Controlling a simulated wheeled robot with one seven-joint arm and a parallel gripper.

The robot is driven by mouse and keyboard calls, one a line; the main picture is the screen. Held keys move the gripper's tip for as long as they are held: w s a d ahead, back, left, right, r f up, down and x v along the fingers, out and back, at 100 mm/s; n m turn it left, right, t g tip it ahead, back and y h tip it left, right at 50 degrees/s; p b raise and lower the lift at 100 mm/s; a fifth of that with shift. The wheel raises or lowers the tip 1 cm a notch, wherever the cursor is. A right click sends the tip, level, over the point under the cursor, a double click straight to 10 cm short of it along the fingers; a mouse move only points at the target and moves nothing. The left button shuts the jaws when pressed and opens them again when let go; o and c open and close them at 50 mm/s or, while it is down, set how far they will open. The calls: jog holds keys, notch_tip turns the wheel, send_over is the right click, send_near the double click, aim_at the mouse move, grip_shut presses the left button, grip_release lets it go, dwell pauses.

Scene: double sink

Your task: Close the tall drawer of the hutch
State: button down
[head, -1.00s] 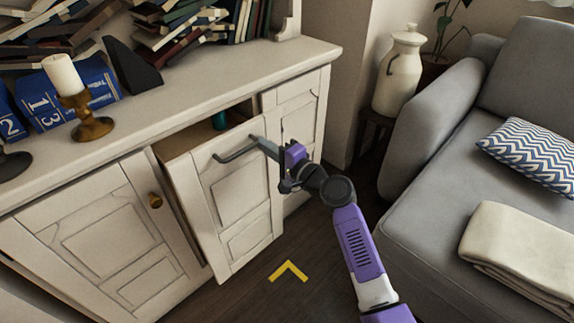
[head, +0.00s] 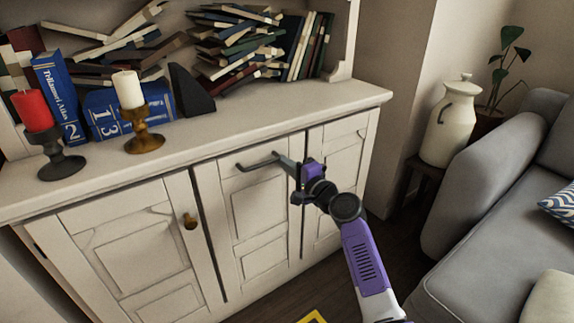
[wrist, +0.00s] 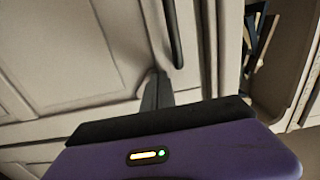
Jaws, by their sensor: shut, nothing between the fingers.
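The hutch (head: 140,203) is a cream cabinet with panelled fronts below its top. Its tall drawer (head: 258,215) is the middle front and looks flush or nearly flush with its neighbours; I cannot tell whether a small gap is left. The drawer's dark bar handle (head: 250,165) is near its top and also shows in the wrist view (wrist: 174,35). My gripper (head: 287,163) is shut and empty, its fingertips against or very close to the drawer front beside the handle's right end. The wrist view shows the fingertips (wrist: 158,85) beside the handle.
A white candle (head: 128,90), a red candle (head: 32,110) and books (head: 235,45) stand on the hutch. A left door (head: 130,248) and a right panel (head: 335,185) flank the drawer. A grey sofa (head: 490,200) and a cream jug (head: 450,125) are at right.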

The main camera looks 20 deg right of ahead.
jog(key=shift+w+a+r, duration=0.1)
jog(key=shift+w+r, duration=0.1)
jog(key=shift+r, duration=0.05)
jog(key=s+d+r+n+t+h+p, duration=0.1)
jog(key=s+d+r+n+h+p, duration=0.15)
jog(key=s+d, duration=0.5)
jog(key=s+f+n+h, duration=0.2)
jog(key=s+f, duration=0.1)
jog(key=s, duration=0.6)
jog(key=s+f+n+h, duration=0.1)
jog(key=s+f+h, duration=0.25)
jog(key=s, duration=0.65)
jog(key=s+a+n+g+y, duration=0.1)
jog(key=s+a+n, duration=0.15)
jog(key=s, duration=0.95)
jog(key=s+a+n+g+y, duration=0.1)
jog(key=s+a+n, duration=0.15)
jog(key=s, duration=1.05)
jog(key=s+a+n+g, duration=0.15)
jog(key=s+n, duration=0.25)
jog(key=s, duration=0.8)
notch_tip(320, 180, up, 26)
jog(key=p, duration=2.6)
jog(key=shift+a+f+p, duration=0.25)
jog(key=shift+p, duration=0.15)
